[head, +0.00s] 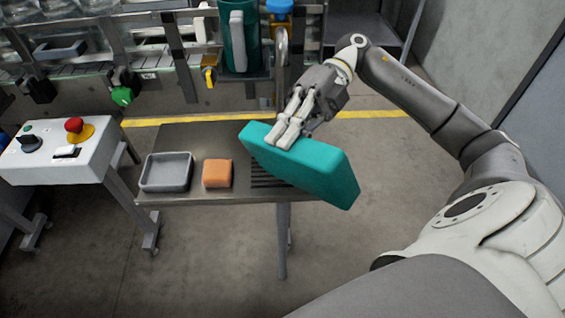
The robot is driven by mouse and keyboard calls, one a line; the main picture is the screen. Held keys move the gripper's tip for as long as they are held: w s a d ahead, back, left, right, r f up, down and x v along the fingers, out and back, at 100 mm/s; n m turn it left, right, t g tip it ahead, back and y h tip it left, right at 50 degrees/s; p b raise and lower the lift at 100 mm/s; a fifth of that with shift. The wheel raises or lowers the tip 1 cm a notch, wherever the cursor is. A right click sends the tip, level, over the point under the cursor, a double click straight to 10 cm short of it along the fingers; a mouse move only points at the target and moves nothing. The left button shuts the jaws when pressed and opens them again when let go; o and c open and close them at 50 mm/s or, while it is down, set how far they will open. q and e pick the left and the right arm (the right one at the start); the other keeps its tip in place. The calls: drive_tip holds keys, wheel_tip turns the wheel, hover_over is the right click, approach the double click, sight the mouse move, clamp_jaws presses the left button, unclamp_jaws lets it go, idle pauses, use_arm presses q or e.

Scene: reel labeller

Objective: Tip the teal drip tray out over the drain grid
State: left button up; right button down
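The teal drip tray (302,165) is tilted, with its smooth side facing me and its lower right corner hanging past the table's right end. My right gripper (286,136) is shut on its upper far edge, with the fingers over the rim. The inside of the tray is hidden, so I cannot tell whether anything is in it. The drain grid (262,179), a set of dark slots in the table top, shows just left of and below the tray, which covers part of it. My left gripper is not in view.
A grey shallow tray (167,172) and an orange block (217,174) stand on the metal table (190,137), left of the grid. A control box (62,152) with a red button stands at the left. A conveyor machine (160,75) runs behind.

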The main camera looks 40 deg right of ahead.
drive_tip(key=shift+s+a+h+p, duration=0.15)
drive_tip(key=shift+a+h+p, duration=0.25)
drive_tip(key=shift+a, duration=0.1)
drive_tip(key=s+a+f+t+h, duration=0.2)
drive_tip(key=a+f+t+h, duration=0.2)
drive_tip(key=a+f+h, duration=0.4)
wheel_tip(320, 180, down, 5)
drive_tip(key=h, duration=0.5)
drive_tip(key=shift+s+a+r+t+p, duration=0.15)
drive_tip(key=shift+s+a+t+p, duration=0.15)
drive_tip(key=shift+s+a+p, duration=0.1)
drive_tip(key=shift+d, duration=0.1)
